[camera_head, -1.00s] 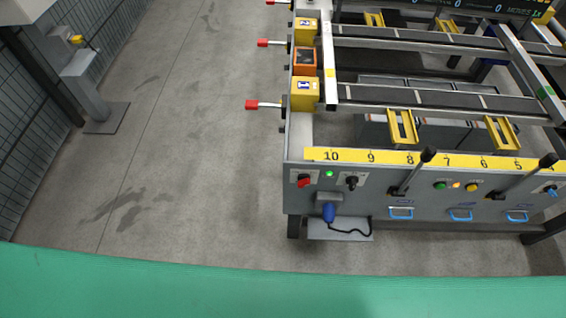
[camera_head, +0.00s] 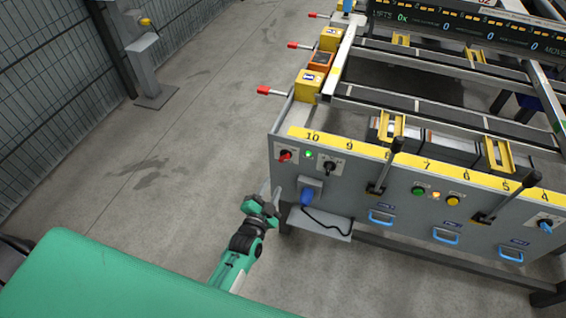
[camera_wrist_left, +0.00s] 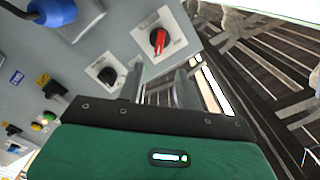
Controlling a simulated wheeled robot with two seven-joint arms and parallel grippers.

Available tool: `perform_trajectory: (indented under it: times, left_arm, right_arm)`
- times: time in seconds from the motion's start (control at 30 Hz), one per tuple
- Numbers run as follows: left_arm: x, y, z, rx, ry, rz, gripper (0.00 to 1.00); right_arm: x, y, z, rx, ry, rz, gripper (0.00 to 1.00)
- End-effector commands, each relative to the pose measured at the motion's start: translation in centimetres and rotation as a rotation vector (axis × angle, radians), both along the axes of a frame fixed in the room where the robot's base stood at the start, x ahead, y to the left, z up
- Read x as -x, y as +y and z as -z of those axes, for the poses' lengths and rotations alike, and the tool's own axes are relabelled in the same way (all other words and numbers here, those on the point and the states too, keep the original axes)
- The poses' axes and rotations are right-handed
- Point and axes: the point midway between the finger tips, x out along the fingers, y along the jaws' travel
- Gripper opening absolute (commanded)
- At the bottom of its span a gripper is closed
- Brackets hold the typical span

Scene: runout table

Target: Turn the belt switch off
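The grey front panel (camera_head: 345,185) of the runout table carries two rotary switches near its left end. One has a red handle (camera_head: 285,156); the other has a black handle (camera_head: 328,168). A small green lamp (camera_head: 308,155) is lit between them. I cannot read which one is the belt switch. In the left wrist view the red switch (camera_wrist_left: 159,41) is beyond the fingertips and the black switch (camera_wrist_left: 107,75) is to their left. My left gripper (camera_head: 271,192) is open and empty, below and left of the red switch, apart from the panel. My right gripper is not in view.
A blue plug (camera_head: 307,196) with a black cable hangs below the switches, close right of my gripper. Black levers (camera_head: 385,165), a green button (camera_head: 418,190), a yellow button (camera_head: 453,201) and blue handles (camera_head: 381,218) lie further right. The floor (camera_head: 170,200) left is clear.

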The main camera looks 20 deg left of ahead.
Motion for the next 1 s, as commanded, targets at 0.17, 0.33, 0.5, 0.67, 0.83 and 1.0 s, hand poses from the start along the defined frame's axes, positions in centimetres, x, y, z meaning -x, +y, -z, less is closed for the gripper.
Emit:
perform_trajectory:
  times: [0.17, 0.33, 0.5, 0.67, 0.83, 1.0]
  left_arm:
    - [-3.4, -0.1, -0.1, 0.001, -0.001, 0.001, 0.35]
    - [-6.4, -0.2, -0.1, 0.002, 0.001, 0.001, 0.35]
    - [-9.0, -0.3, 0.0, 0.000, 0.001, 0.001, 0.35]
    - [-10.6, -0.4, 0.1, 0.001, 0.002, 0.001, 0.35]
    - [-11.4, -0.4, 0.1, 0.000, 0.003, 0.001, 0.35]
    - [-11.4, -0.4, 0.1, 0.001, 0.004, 0.001, 0.35]
  right_arm:
    - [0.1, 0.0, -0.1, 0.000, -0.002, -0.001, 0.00]
    - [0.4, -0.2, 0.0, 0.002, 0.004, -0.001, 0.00]
    - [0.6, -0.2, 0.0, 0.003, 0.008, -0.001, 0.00]
    - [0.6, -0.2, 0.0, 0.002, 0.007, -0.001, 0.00]
    - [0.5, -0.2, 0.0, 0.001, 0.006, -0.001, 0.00]
    - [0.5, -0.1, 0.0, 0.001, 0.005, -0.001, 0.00]
